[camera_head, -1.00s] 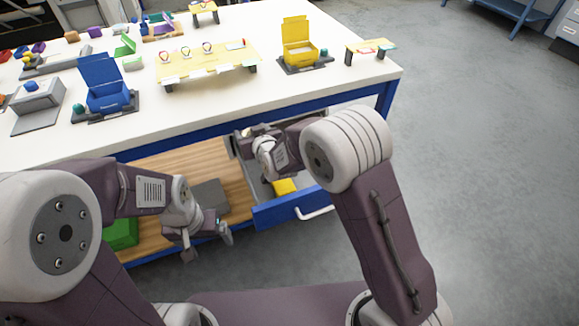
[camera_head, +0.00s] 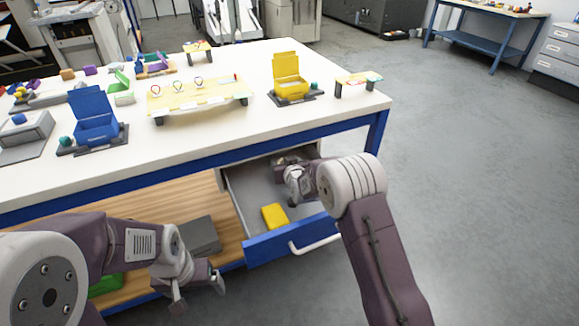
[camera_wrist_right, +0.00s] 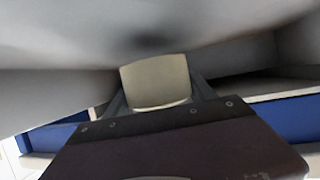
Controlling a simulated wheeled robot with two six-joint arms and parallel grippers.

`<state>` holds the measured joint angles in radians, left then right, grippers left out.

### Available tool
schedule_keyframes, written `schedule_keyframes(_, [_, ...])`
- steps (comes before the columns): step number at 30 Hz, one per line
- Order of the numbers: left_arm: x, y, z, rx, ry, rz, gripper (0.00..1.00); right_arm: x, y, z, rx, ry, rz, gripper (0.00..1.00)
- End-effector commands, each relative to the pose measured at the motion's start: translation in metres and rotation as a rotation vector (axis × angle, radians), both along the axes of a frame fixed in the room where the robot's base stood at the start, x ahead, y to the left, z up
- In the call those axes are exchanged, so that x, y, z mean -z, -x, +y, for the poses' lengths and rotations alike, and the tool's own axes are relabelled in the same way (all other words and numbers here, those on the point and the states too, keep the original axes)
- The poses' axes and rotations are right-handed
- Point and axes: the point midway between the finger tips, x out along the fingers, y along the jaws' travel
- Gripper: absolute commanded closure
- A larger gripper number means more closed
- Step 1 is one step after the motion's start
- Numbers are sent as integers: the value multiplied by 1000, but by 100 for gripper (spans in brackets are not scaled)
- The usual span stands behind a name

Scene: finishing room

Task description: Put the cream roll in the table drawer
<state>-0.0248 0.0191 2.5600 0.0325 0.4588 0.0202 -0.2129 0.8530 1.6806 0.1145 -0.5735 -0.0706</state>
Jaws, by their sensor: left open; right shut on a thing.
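The table drawer (camera_head: 262,190) stands pulled open under the white table, with its blue front (camera_head: 268,246) and white handle. My right gripper (camera_head: 283,163) reaches into the back of the drawer from the right. In the right wrist view it is shut on the cream roll (camera_wrist_right: 155,82), a pale rounded block held between its fingers (camera_wrist_right: 158,95). Grey surfaces surround it there; whether the roll touches the drawer floor I cannot tell. The roll is hidden in the head view. My left gripper (camera_head: 192,288) is open and empty, low in front of the wooden shelf.
A yellow block (camera_head: 274,216) lies in the drawer near its front. A grey box (camera_head: 198,234) and a green thing (camera_head: 106,286) are on the wooden shelf (camera_head: 228,228). Blue (camera_head: 95,126) and yellow (camera_head: 291,88) open boxes stand on the table (camera_head: 200,135).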

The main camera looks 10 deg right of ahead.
Motion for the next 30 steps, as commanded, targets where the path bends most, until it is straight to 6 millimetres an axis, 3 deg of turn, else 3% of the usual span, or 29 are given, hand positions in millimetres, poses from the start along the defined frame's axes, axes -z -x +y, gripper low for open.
schedule_keyframes(4, [2, 0, 0, 0, 0, 0, 10, 3, -4, -4, 0, -1, -1, 77])
schedule_keyframes(10, [9, 0, 0, 0, 0, 0, 10, 23, -18, -21, 1, 0, 0, 77])
schedule_keyframes(16, [8, 0, 0, 0, 0, 0, 10, 21, -18, -21, 0, 0, 0, 77])
schedule_keyframes(30, [19, 0, 0, 0, 0, 0, 10, 39, -16, -20, -1, 2, 10, 77])
